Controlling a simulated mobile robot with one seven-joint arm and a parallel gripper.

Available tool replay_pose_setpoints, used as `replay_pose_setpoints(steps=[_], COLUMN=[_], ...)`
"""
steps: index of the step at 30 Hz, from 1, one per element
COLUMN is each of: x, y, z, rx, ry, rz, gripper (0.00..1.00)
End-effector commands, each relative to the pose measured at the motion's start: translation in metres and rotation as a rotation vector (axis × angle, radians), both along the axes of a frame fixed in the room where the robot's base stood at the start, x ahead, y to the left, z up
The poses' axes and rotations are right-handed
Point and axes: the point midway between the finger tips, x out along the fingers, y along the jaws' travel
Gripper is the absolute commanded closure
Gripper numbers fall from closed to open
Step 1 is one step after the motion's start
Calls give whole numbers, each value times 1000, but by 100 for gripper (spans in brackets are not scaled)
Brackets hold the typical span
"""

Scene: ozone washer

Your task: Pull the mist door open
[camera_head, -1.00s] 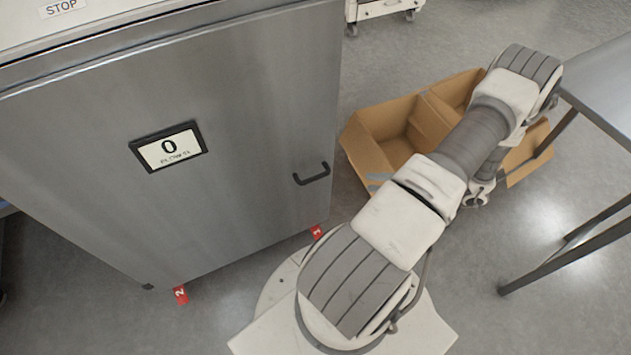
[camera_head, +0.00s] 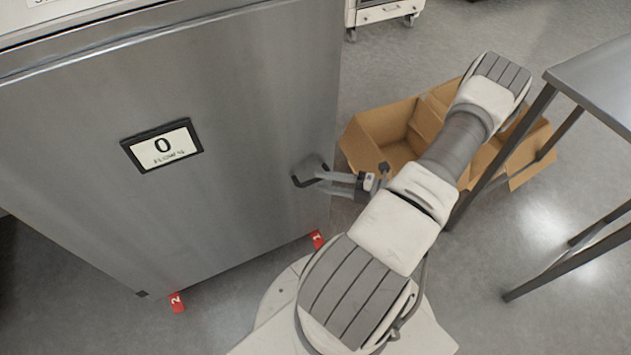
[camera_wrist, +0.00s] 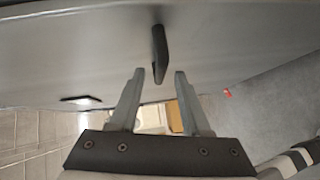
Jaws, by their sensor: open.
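The mist door (camera_head: 240,90) is a large brushed-metal panel at the left of the head view and looks shut. Its black handle (camera_head: 303,178) sits near the door's right edge, partly hidden by my gripper. My gripper (camera_head: 322,180) reaches toward it from the right. In the wrist view, the two grey fingers of my gripper (camera_wrist: 159,76) are apart with nothing between them. The handle (camera_wrist: 159,52) stands out from the door (camera_wrist: 80,40) just beyond the fingertips, in line with the gap. I cannot tell whether a finger touches it.
A black-framed display (camera_head: 162,146) reading 0 is on the door. Open cardboard boxes (camera_head: 385,125) lie on the floor behind my arm. A metal table (camera_head: 600,85) stands at the right. Red floor tags (camera_head: 177,302) mark the door's bottom corners.

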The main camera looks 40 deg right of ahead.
Motion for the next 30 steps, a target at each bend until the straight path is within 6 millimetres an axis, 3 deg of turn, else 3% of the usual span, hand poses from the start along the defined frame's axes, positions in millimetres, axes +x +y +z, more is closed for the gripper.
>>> replay_pose_setpoints(steps=[6,17,25,30], x=[21,26,25,25], y=[13,16,16,16], z=[-5,-4,-4,-4], rx=[-1,-1,-2,-1], ry=[0,0,0,0], rz=[0,0,-1,-1], gripper=[53,53,100,100])
